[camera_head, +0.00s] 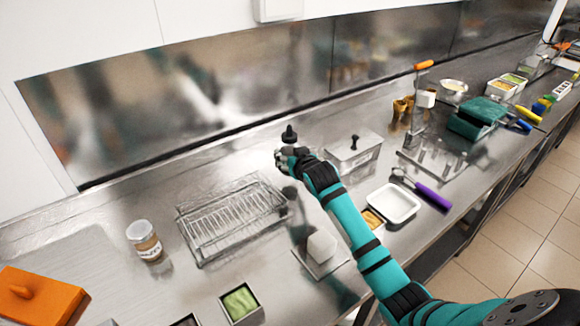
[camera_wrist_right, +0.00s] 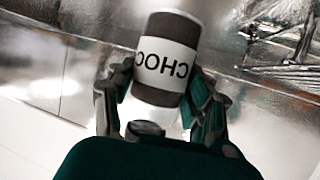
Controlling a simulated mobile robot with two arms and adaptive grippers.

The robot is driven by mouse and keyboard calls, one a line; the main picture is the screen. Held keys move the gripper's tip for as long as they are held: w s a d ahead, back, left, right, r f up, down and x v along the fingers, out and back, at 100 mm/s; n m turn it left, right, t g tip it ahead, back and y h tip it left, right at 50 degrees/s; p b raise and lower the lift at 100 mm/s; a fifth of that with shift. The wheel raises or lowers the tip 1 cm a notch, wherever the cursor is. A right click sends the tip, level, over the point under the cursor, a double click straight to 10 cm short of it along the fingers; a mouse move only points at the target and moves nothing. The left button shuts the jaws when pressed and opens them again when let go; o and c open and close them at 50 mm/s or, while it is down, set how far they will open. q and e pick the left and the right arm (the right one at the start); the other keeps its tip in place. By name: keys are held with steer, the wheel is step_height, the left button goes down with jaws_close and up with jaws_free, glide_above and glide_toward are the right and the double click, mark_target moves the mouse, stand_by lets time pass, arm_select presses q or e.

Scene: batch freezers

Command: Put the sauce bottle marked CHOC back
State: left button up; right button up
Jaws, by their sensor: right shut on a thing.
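The CHOC sauce bottle (camera_wrist_right: 165,60) is dark brown with a white label, upside down in the right wrist view. Its dark pointed top (camera_head: 289,134) shows above my right gripper (camera_head: 287,157) in the head view, where the hand hides most of the body. My right gripper (camera_wrist_right: 160,90) is shut on the bottle, one finger on each side. The bottle looks upright and is over the steel counter, behind the wire rack. I cannot tell whether its base touches the counter. My left gripper is not in view.
A wire rack (camera_head: 232,222) lies in front, with a labelled jar (camera_head: 144,240) to its left. A lidded steel container (camera_head: 353,152), a white tray (camera_head: 394,203) and a clear stand (camera_head: 442,158) are to the right. Counter behind the rack is clear.

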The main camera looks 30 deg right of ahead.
steer(key=shift+w+f, duration=0.1)
steer(key=shift+f, duration=1.7)
steer(key=o, duration=1.2)
steer(key=shift+f, duration=0.2)
steer(key=shift+c, duration=0.2)
steer(key=shift+r, duration=0.2)
steer(key=v, duration=1.2)
steer(key=shift+b, duration=0.35)
